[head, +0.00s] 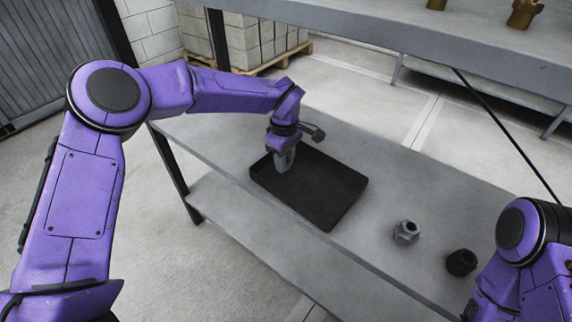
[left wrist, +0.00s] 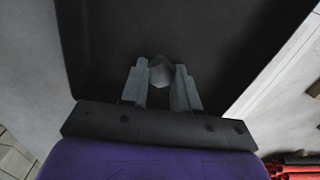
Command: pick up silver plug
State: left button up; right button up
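My left gripper (head: 283,162) points down over the black tray (head: 343,216), near its back left part. In the left wrist view, a small silver-grey piece with flat facets, which looks like a plug (left wrist: 161,71), sits between the tips of my left gripper (left wrist: 161,76). The fingers appear to touch it on both sides. The fingers hide this piece in the head view. Another silver-grey faceted fitting (head: 406,232) with a hole in its top stands on the table, right of the tray. My right arm shows at the lower right, but its gripper is out of view.
A black fitting (head: 461,262) stands near the table's front right, close to my right arm. The grey table (head: 400,180) is clear behind the tray. A raised shelf (head: 400,32) with brass fittings (head: 524,12) spans the back.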

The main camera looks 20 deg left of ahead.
pick_arm(q)
grip_shut()
